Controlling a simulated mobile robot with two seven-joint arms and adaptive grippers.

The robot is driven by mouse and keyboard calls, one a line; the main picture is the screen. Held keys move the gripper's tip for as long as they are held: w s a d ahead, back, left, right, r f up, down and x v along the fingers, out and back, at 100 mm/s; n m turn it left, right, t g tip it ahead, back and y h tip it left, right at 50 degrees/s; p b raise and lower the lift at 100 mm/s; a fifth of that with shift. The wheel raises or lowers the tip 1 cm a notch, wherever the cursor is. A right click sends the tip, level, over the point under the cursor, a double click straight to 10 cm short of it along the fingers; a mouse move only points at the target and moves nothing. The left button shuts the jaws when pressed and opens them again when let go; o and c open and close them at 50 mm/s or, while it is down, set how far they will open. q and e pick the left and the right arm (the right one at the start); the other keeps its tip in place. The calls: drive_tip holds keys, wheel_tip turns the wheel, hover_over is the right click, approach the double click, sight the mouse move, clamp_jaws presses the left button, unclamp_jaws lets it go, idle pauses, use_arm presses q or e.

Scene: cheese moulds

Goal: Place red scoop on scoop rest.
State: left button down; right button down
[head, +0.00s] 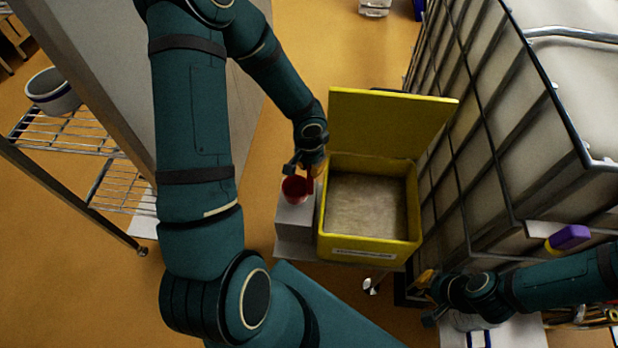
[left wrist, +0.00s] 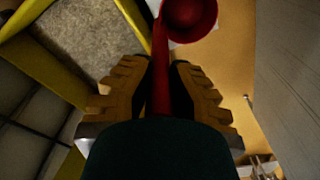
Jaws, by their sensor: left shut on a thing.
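The red scoop (head: 294,188) is at the left side of the yellow bin in the head view, its round cup over a grey block (head: 296,218). I take this block to be the scoop rest; I cannot tell if the cup touches it. My left gripper (head: 308,168) is shut on the scoop's handle. In the left wrist view the handle runs between the ridged fingers (left wrist: 160,90), and the cup (left wrist: 188,15) shows at the top. My right gripper (head: 428,298) is at the lower right, far from the scoop; its fingers are too small to read.
A yellow bin (head: 325,230) with an open lid (head: 385,120) holds pale grainy material right beside the block. A caged white tank (head: 500,130) stands to the right. A wire rack (head: 75,135) with a pot (head: 52,92) is at the left. Orange floor lies between.

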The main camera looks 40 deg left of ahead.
use_arm(q)
wheel_tip(320, 180, down, 4)
drive_tip(key=shift+r+b, duration=0.1)
drive_tip(key=shift+b, duration=0.55)
drive_tip(key=shift+f, duration=0.2)
drive_tip(key=c, duration=1.1)
unclamp_jaws()
drive_tip(key=shift+r, duration=0.1)
